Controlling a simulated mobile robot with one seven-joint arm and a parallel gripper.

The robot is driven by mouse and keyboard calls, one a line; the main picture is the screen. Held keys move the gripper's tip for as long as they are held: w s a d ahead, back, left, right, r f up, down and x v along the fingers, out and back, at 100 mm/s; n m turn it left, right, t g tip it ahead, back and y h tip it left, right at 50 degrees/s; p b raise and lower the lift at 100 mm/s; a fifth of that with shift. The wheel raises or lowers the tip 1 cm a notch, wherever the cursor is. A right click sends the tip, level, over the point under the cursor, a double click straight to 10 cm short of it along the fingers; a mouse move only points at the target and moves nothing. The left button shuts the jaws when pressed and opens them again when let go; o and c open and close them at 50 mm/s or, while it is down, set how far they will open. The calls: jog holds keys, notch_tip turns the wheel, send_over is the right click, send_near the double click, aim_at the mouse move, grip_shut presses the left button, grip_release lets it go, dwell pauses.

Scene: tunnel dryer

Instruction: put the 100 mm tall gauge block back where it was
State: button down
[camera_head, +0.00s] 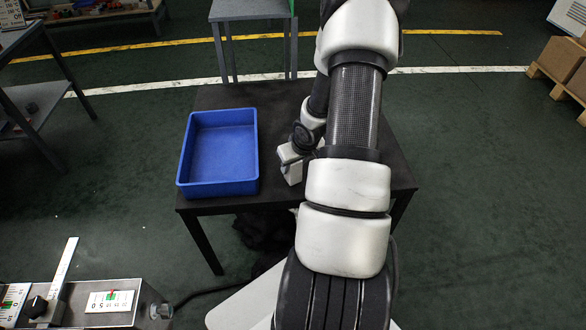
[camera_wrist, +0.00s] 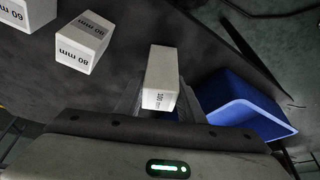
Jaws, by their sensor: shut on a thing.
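The 100 mm gauge block (camera_wrist: 162,68) is a pale grey block with its label on the end nearest the wrist camera. My gripper (camera_wrist: 159,100) is shut on it, with a finger on each side. I cannot tell whether the block's far end touches the table. The 80 mm block (camera_wrist: 82,42) stands on the table to the left in the wrist view, apart from the held one. The 60 mm block (camera_wrist: 26,12) is farther left, cut off by the frame edge. In the head view my arm hides these two blocks.
The dark table (camera_head: 225,97) carries a blue bin (camera_head: 221,185) on its left part in the head view. The bin (camera_wrist: 238,108) lies close to the right of my gripper in the wrist view. A grey stand (camera_head: 249,10) is behind the table. A grey bench (camera_head: 75,315) is at lower left.

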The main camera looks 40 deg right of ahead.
jog(key=shift+f, duration=0.25)
jog(key=shift+f, duration=0.15)
jog(key=c, duration=1.2)
grip_release()
jog(key=shift+r, duration=0.4)
jog(key=p+v, duration=0.5)
jog(key=v, duration=0.6)
jog(key=shift+s+r, duration=0.25)
